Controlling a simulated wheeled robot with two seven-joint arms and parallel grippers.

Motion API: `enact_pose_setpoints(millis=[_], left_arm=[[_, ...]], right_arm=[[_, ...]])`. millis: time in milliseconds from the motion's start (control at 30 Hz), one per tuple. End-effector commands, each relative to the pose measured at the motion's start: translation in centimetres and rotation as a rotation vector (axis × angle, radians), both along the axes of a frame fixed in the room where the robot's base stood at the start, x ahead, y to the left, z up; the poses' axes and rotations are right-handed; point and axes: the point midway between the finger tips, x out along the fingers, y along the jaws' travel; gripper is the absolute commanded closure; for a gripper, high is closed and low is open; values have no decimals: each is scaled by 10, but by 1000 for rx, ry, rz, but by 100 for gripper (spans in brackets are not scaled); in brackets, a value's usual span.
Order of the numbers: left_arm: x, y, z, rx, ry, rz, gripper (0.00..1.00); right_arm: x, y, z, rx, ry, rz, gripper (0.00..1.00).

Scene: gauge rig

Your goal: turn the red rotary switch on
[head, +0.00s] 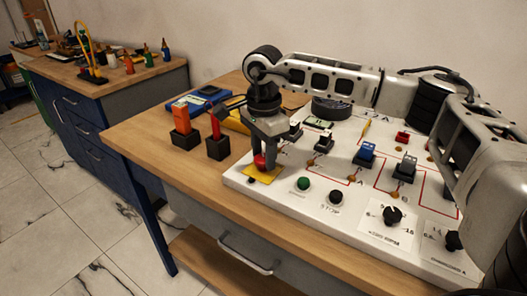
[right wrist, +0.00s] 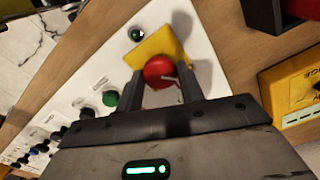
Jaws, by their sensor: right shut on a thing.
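The red rotary switch (head: 259,162) is a round red knob on a yellow plate (head: 262,176) at the left front corner of the white panel (head: 284,205). My right gripper (head: 265,155) points down over it, fingers on both sides of the knob. In the right wrist view, the red knob (right wrist: 158,70) sits between the fingertips of the right gripper (right wrist: 160,76), which is shut on it. A thin pale mark shows on the knob beside one finger. The fingers partly hide the knob. My left gripper is not in view.
A green button (head: 304,183) and a black button (head: 336,197) stand close by on the panel. Black dials (head: 393,215) are further right. Dark holders with an orange block (head: 181,116) and a red-handled tool (head: 216,127) stand left of the panel.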

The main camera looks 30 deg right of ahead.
Motion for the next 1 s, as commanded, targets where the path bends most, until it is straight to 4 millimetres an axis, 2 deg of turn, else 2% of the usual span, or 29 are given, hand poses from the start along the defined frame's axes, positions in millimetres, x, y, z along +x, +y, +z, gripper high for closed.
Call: enact_pose_setpoints(millis=[367,1000], left_arm=[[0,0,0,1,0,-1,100],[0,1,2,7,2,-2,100]], right_arm=[[0,0,1,1,1,-156,85],[0,0,2,1,-1,-750,85]])
